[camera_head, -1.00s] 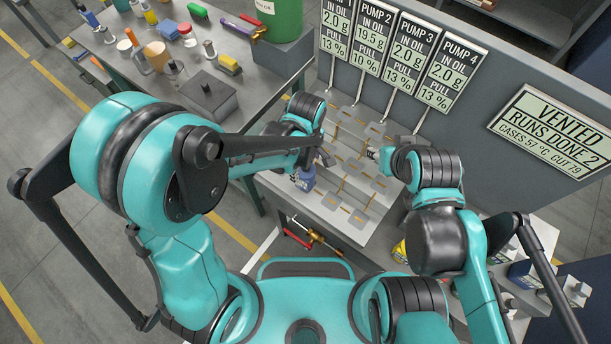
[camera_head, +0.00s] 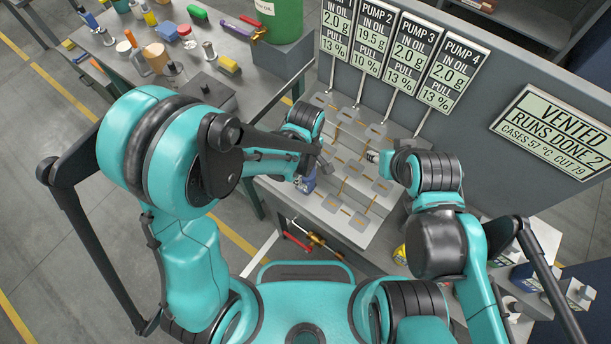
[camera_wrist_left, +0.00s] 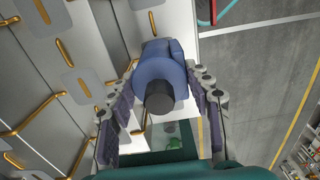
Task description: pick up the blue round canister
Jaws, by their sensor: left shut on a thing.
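The blue round canister (camera_wrist_left: 160,72) with a dark cap sits between the two fingers of my left gripper (camera_wrist_left: 160,105) in the left wrist view. The fingers are shut on its sides. In the head view the canister (camera_head: 307,182) shows small and partly hidden below my left gripper (camera_head: 299,174), at the left front edge of the grey bench. I cannot tell whether its base touches the bench. My right gripper (camera_head: 373,157) is over the right part of the plate, apart from the canister; its fingers are too small to judge.
A grey plate (camera_head: 352,170) with flat pads and brass lines covers the bench. Four pump signs (camera_head: 405,55) and a vented sign (camera_head: 556,138) stand behind it. A side table at the upper left holds several bottles and tools. A yellow container (camera_head: 400,254) is by my right arm.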

